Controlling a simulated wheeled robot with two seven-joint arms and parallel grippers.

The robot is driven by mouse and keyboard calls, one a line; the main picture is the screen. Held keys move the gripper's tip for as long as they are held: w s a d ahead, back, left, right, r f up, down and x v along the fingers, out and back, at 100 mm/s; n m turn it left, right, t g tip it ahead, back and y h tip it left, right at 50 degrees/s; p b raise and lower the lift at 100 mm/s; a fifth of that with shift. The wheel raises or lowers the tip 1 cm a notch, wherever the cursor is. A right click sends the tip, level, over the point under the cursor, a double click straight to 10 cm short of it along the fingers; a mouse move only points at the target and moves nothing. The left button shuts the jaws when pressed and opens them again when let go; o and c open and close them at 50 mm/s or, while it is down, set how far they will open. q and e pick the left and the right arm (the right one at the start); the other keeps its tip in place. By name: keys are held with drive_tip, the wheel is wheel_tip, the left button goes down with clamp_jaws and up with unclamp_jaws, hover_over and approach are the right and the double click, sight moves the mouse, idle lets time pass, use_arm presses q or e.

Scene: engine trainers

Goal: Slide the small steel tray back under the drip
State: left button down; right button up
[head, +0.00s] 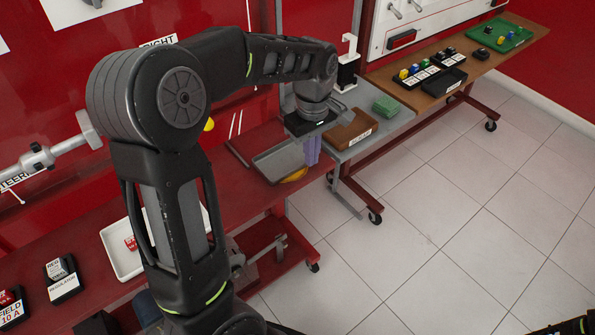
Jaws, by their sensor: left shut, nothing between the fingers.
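The small steel tray (277,163) is a shallow grey tray on the right end of the red bench, near its front edge. A yellow thing (295,175) shows at the tray's front right edge; I cannot tell whether it is under the tray or beside it. My left gripper (313,158) points down at the tray's right side, with its pale purple fingers shut and empty. I cannot tell whether the fingers touch the tray. The drip point is not clearly visible; my left arm covers part of the bench and red panel behind.
A brown labelled box (350,130) and green block (385,107) stand on the grey bench just right of the gripper. A white tray (122,258) with a red item sits left on the red bench (232,195). The tiled floor in front is clear.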

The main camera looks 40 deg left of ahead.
sight(297, 178)
use_arm(q)
drive_tip(key=shift+s+a+r, duration=0.2)
drive_tip(key=shift+a+r, duration=0.15)
drive_tip(key=shift+r, duration=0.25)
drive_tip(key=shift+f, duration=0.1)
wheel_tip(297, 178, down, 10)
drive_tip(key=shift+r, duration=0.1)
drive_tip(key=a, duration=0.1)
drive_tip(key=w+a, duration=0.1)
drive_tip(key=a, duration=0.1)
drive_tip(key=shift+w+a, duration=0.1)
drive_tip(key=shift+a, duration=0.3)
